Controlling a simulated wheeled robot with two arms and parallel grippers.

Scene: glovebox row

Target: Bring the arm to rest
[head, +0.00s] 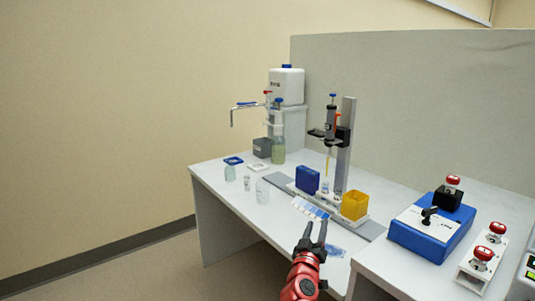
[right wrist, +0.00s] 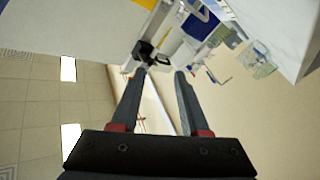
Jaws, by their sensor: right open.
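My right gripper (head: 313,233) is red with dark fingers. It is raised in front of the white bench's front edge in the head view. Its two fingers stand apart with nothing between them. The right wrist view also shows the open, empty fingers (right wrist: 160,75), with the bench gear beyond them seen at a steep tilt. My left gripper is not in either view.
The white bench (head: 215,182) carries a stand with a pipette (head: 330,122), a blue box (head: 307,179), a yellow box (head: 355,205), several clear bottles and a white canister (head: 287,86). A blue device (head: 432,232) stands at right. Floor at left is clear.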

